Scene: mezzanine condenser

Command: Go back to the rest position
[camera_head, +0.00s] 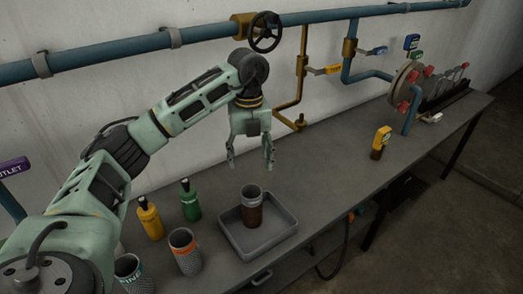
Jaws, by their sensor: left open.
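My left gripper (250,154) hangs open and empty above the grey bench (330,160), fingers pointing down. Its arm comes in from the left and arches over the bench. Below the gripper and apart from it, a dark brown cup with a grey rim (252,207) stands upright in a shallow grey tray (260,239). My right gripper does not show.
A yellow bottle (150,219), a green bottle (190,202), an orange-banded cup (185,252) and a teal-labelled cup (130,272) stand left of the tray. Pipes with a black handwheel (265,32) run along the wall. A yellow-tagged item (381,142) stands farther right. The bench between is clear.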

